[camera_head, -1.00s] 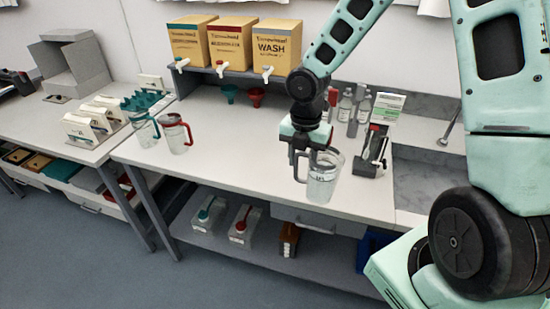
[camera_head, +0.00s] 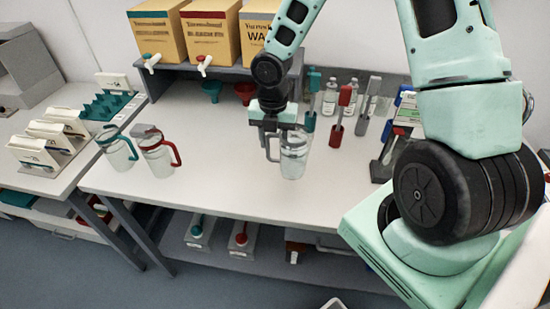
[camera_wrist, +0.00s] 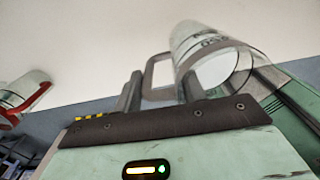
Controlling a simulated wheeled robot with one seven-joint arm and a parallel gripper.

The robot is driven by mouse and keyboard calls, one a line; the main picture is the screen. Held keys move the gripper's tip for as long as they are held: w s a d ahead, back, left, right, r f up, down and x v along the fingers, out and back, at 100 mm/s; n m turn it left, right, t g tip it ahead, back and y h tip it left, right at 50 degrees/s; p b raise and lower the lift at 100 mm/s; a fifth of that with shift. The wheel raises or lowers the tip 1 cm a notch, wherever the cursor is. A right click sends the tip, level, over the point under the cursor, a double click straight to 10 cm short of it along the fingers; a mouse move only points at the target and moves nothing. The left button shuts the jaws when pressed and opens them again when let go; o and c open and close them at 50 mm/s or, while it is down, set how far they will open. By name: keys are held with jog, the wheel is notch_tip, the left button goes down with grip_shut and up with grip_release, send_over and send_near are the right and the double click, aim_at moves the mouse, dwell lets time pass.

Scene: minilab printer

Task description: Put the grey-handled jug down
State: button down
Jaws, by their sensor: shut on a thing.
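The grey-handled jug (camera_head: 293,158) is a clear jug, upright, over the front part of the white bench (camera_head: 222,188). My gripper (camera_head: 272,128) is shut on its grey handle, at the jug's left side. The head view does not settle whether the jug's base touches the bench top. In the wrist view the jug (camera_wrist: 207,52) shows its printed markings, and its handle lies between the fingers of my gripper (camera_wrist: 157,92).
A red-handled jug (camera_head: 157,155) and a teal-handled jug (camera_head: 119,150) stand at the bench's left. Stirrers (camera_head: 341,115) and bottles (camera_head: 331,96) stand behind the held jug. Boxes with taps (camera_head: 212,35) sit on a shelf at the back. Bench between the jugs is clear.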

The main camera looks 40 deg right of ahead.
jog(key=shift+f, duration=2.8)
jog(key=c, duration=0.8)
grip_release()
